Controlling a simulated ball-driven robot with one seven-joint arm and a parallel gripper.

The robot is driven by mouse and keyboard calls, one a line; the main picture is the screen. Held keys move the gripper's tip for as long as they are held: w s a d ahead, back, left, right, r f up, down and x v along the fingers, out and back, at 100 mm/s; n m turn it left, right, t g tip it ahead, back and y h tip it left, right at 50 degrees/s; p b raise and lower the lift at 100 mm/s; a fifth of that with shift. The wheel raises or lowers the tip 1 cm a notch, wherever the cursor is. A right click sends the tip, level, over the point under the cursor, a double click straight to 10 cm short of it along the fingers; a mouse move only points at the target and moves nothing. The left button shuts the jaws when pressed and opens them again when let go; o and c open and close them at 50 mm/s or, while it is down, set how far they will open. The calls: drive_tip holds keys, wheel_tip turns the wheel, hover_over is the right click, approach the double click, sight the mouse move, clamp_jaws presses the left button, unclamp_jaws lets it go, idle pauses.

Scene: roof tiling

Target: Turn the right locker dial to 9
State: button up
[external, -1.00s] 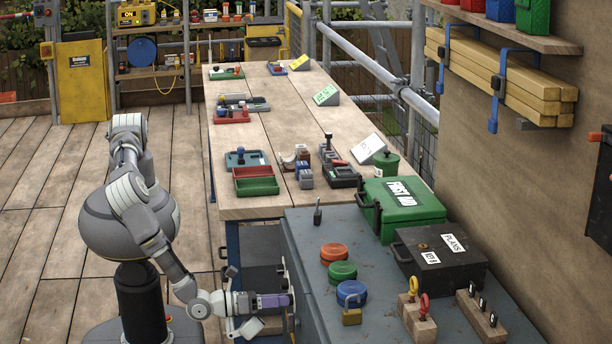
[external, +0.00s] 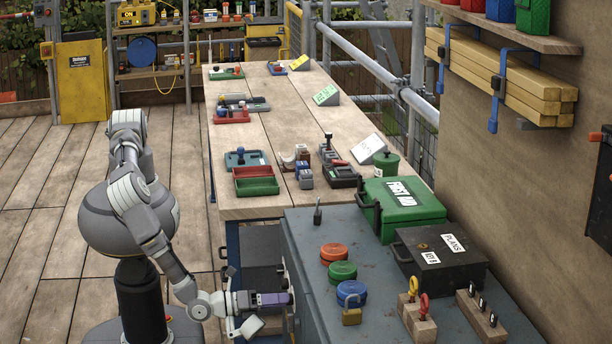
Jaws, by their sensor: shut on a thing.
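My gripper (external: 287,299) is low at the front left side of the grey cabinet (external: 305,260), with its fingers against or very near the cabinet's side face. A pale round plate edge shows at the fingertips, seen nearly edge-on; this may be a dial. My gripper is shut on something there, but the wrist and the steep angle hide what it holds. No dial numbers or pointer are readable from this view, and I cannot tell left dial from right dial.
On the cabinet top stand red, green and blue round tins (external: 342,271), a brass padlock (external: 351,316), a black box (external: 440,257) and a green first aid box (external: 403,207). A wooden workbench (external: 235,126) with trays lies behind. The plank floor at left is clear.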

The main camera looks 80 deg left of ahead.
drive_tip(key=o, duration=1)
drive_tip(key=shift+o, duration=0.2)
drive_tip(key=s+p, duration=0.2)
drive_tip(key=s, duration=0.6)
drive_tip(key=shift+f, duration=0.15)
drive_tip(key=shift+w+a, duration=0.1)
